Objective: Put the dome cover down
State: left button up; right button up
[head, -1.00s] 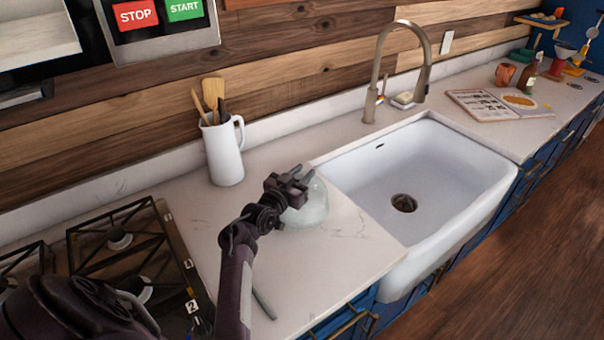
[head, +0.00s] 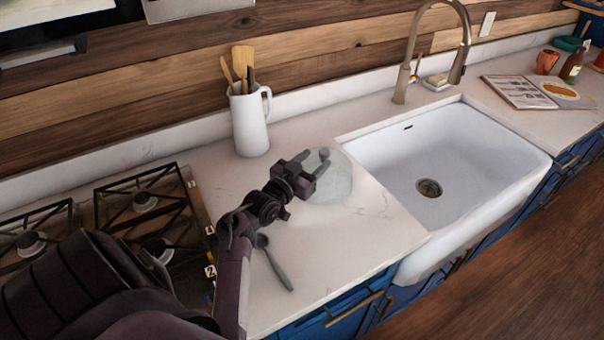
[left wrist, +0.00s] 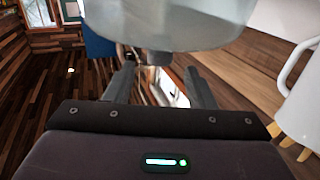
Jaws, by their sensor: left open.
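The dome cover (head: 335,185) is pale, see-through glass and stands on the white counter left of the sink. A small knob (head: 323,153) shows at its top. My left gripper (head: 312,163) is open at the dome's upper left side, close to the knob. In the left wrist view the dome (left wrist: 170,22) fills the top, just beyond the two parted fingers of my left gripper (left wrist: 160,80). I cannot tell whether a finger touches the glass. My right gripper is out of view.
A white jug of utensils (head: 249,125) stands behind the dome. A dark spoon (head: 276,268) lies in front. The gas hob (head: 140,215) is at left, the sink (head: 440,165) at right. A cookbook (head: 518,92) lies beyond the sink.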

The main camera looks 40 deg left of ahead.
pick_arm(q)
jog(key=s, duration=0.5)
jog(key=shift+s+b, duration=0.1)
jog(key=shift+b, duration=0.3)
